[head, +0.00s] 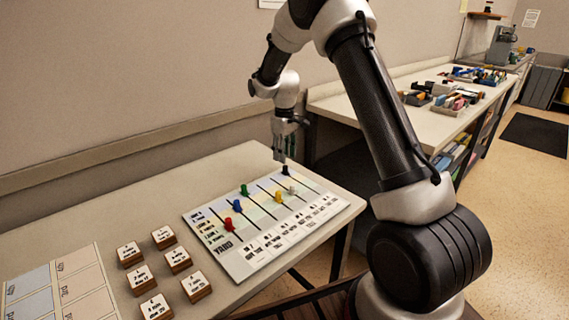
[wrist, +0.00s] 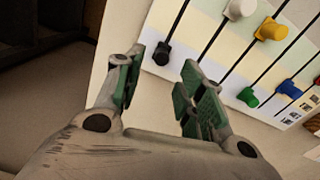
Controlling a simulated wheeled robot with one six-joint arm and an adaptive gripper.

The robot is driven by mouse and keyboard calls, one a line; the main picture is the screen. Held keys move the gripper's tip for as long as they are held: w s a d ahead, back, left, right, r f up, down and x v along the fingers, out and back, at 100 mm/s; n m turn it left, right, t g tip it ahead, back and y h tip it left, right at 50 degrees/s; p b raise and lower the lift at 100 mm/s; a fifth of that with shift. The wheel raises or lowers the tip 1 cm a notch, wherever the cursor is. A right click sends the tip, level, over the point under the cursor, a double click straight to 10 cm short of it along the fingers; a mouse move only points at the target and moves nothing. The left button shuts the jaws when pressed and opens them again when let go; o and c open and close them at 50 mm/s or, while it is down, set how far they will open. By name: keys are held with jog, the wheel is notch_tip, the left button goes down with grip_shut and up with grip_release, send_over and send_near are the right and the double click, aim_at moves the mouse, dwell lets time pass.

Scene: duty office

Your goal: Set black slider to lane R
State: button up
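The black slider (head: 285,170) is a small knob at the far right end of its slot on the pale board (head: 248,262). It also shows in the wrist view (wrist: 162,53), between the two green-padded fingertips in the picture. My gripper (head: 285,155) is over that far corner of the board, pointing down. In the wrist view my gripper (wrist: 163,66) is open, with a gap on both sides of the black slider. I cannot tell how far above the knob the fingertips are. Lane names printed on the board are too small to read.
Other sliders stand nearby: white (head: 292,190), yellow (head: 278,197), green (head: 244,190), blue (head: 237,205) and red (head: 229,224). Several labelled wooden blocks (head: 147,307) and a gridded sheet (head: 60,285) lie to the left. A wall (head: 120,80) runs behind the table.

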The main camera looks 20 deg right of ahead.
notch_tip(320, 180, up, 7)
dwell(0.6)
jog(key=s+d+r+m+t, duration=0.1)
jog(key=s+r, duration=0.4)
jog(key=s, duration=0.8)
jog(key=s+d+r+m+t, duration=0.2)
jog(key=s+r, duration=0.3)
jog(key=s, duration=0.8)
jog(key=s+d+r+m+t, duration=0.1)
jog(key=s+d+r+m, duration=0.2)
jog(key=s, duration=1.1)
notch_tip(320, 180, up, 2)
jog(key=shift+d, duration=0.2)
jog(key=shift+w, duration=0.1)
dwell(1.0)
